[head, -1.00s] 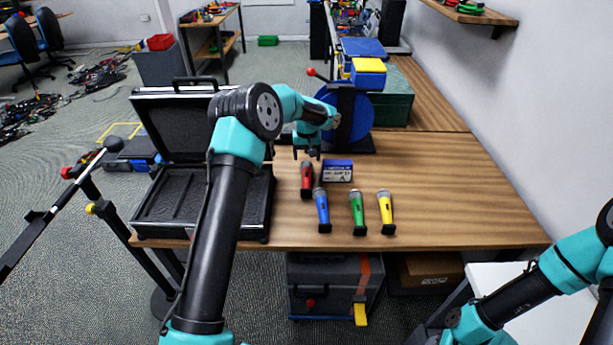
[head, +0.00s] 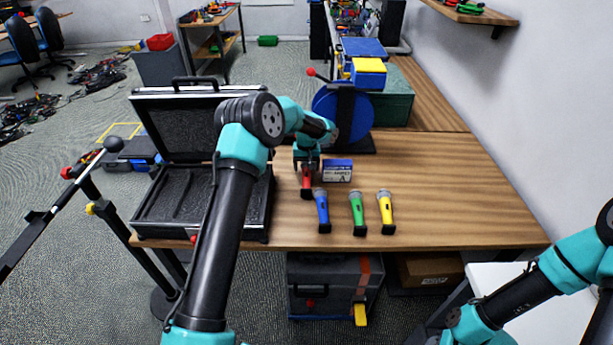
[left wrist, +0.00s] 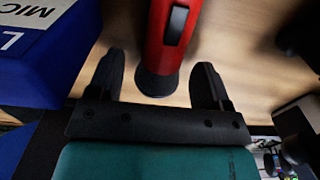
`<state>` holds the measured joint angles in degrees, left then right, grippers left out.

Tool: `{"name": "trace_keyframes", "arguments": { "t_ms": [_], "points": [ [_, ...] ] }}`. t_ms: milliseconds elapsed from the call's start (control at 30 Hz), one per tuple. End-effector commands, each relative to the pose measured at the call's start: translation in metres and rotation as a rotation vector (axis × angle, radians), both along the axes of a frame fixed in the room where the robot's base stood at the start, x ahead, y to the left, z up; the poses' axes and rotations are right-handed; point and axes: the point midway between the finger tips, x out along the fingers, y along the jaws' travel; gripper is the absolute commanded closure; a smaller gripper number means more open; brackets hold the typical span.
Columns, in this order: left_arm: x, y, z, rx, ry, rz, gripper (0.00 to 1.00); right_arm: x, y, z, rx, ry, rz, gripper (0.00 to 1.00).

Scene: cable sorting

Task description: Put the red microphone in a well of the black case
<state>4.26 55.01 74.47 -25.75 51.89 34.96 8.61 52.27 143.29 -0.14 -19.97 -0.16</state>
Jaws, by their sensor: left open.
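The red microphone (head: 307,184) lies on the wooden table, right of the black case. My left gripper (head: 307,165) is low over its far end. In the left wrist view the red microphone (left wrist: 172,45) runs between the two spread fingers of my left gripper (left wrist: 159,65), with a gap on each side. The black case (head: 150,222) stands open on the table's left part, lid raised at the back. Long wells show in its base; my left arm covers part of its right side. My right gripper is out of view.
A blue microphone (head: 322,210), a green one (head: 357,210) and a yellow one (head: 386,210) lie to the right of the red one. A blue and white box (head: 338,171) sits close beside my left gripper. The table's right part is clear.

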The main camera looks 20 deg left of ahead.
Motion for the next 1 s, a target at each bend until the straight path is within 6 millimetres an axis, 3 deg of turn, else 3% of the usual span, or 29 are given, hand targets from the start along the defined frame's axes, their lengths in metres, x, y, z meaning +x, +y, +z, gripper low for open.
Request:
{"name": "trace_keyframes", "arguments": {
  "t_ms": [200, 867, 1000],
  "points": [
    [0.0000, -0.0001, 0.0002, 0.000, 0.000, 0.000, 0.30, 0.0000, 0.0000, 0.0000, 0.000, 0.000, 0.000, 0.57],
    [0.0001, -0.0001, 0.0007, 0.000, -0.001, 0.000, 0.93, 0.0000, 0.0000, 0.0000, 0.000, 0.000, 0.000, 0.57],
    [0.0001, -0.0001, 0.0007, 0.000, -0.001, 0.000, 0.95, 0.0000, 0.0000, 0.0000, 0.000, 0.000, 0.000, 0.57]
  ]
}}
